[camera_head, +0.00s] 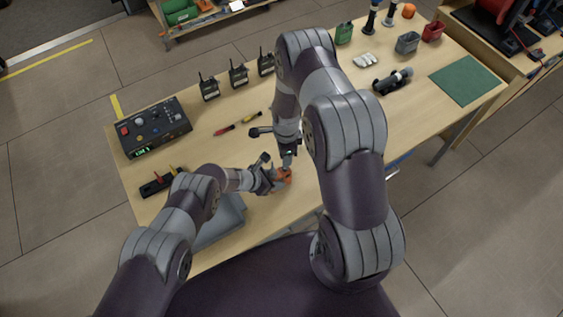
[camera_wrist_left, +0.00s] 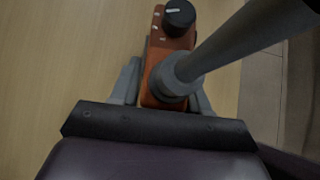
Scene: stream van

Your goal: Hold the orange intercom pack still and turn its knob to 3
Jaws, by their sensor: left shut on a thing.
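The orange intercom pack (camera_head: 284,177) is near the front edge of the wooden table, mostly hidden by my grippers. My left gripper (camera_head: 276,181) is shut on it. In the left wrist view the pack (camera_wrist_left: 156,60) sits between grey fingers. Its black knob (camera_wrist_left: 179,17) carries a white pointer line aimed roughly left; small pale marks lie beside it, too blurred to read. A thick grey rod (camera_wrist_left: 235,42) crosses in front of the pack; I cannot tell what it belongs to. My right gripper (camera_head: 288,159) points down just above the pack; its finger gap is too small to judge.
A control box (camera_head: 154,126), a black tray (camera_head: 161,184) and screwdrivers (camera_head: 237,124) lie to the left. Black radios (camera_head: 239,74) stand along the back edge. A grey box (camera_head: 222,221) is under my left arm.

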